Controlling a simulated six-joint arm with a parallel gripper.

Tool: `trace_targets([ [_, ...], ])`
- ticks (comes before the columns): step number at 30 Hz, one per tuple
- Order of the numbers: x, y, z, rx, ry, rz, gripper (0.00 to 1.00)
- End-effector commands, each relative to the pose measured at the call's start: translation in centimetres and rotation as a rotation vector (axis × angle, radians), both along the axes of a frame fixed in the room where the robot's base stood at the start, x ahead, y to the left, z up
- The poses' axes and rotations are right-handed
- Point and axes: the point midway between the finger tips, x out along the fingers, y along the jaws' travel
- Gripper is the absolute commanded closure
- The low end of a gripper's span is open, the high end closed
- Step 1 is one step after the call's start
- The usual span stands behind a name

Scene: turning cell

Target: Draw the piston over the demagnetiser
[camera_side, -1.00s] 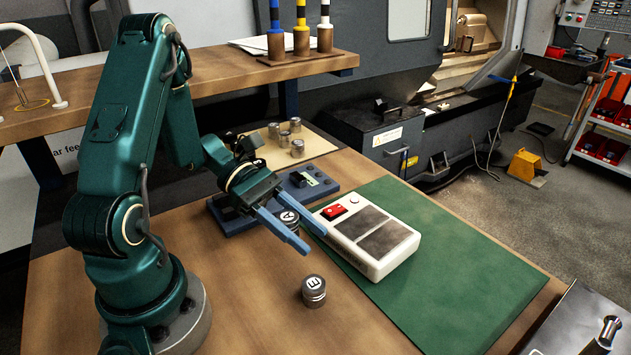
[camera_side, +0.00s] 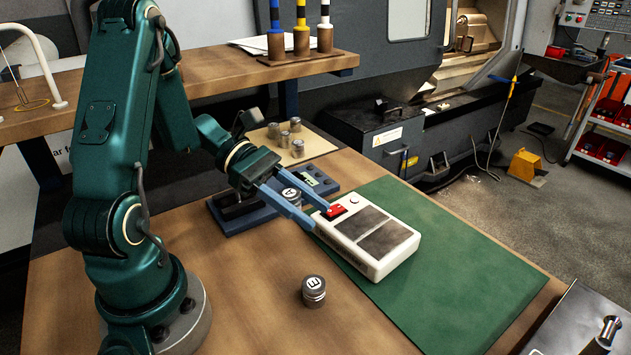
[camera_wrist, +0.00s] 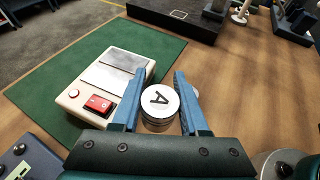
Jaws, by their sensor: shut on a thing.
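The piston marked A (camera_side: 291,195) is a small metal cylinder with a white lettered top. My gripper (camera_side: 326,219) is shut on it, with a blue finger on either side. In the wrist view, piston A (camera_wrist: 159,108) stands between the fingers (camera_wrist: 160,74), its letter facing the camera. The demagnetiser (camera_side: 378,268) is a white box with a red switch and two grey plates, on a green mat. It also shows left of the fingers in the wrist view (camera_wrist: 73,99). The piston appears held beside the demagnetiser's switch end; its exact height is unclear.
A second piston marked E (camera_side: 314,291) stands on the bare wood in front of the demagnetiser. A blue instrument (camera_side: 240,220) lies behind my gripper. Several pistons (camera_side: 297,148) stand on a beige mat at the back. The green mat (camera_side: 470,255) is clear right of the demagnetiser.

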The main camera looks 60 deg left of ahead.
Motion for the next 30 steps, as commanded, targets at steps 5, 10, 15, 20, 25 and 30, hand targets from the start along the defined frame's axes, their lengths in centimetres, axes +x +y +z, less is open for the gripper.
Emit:
trace_targets([
  [5, 4.9, 0.9, -0.1, 0.000, -0.003, 0.080, 1.00],
  [10, 9.5, -1.3, 0.4, 0.001, -0.004, 0.086, 1.00],
  [15, 12.5, -5.4, 1.1, -0.001, -0.002, 0.040, 1.00],
  [20, 12.9, -8.9, 1.2, -0.002, 0.002, -0.032, 1.00],
  [25, 12.4, -10.5, 0.8, -0.002, 0.003, -0.076, 1.00],
  [30, 12.3, -10.6, -0.3, -0.002, 0.005, -0.081, 1.00],
])
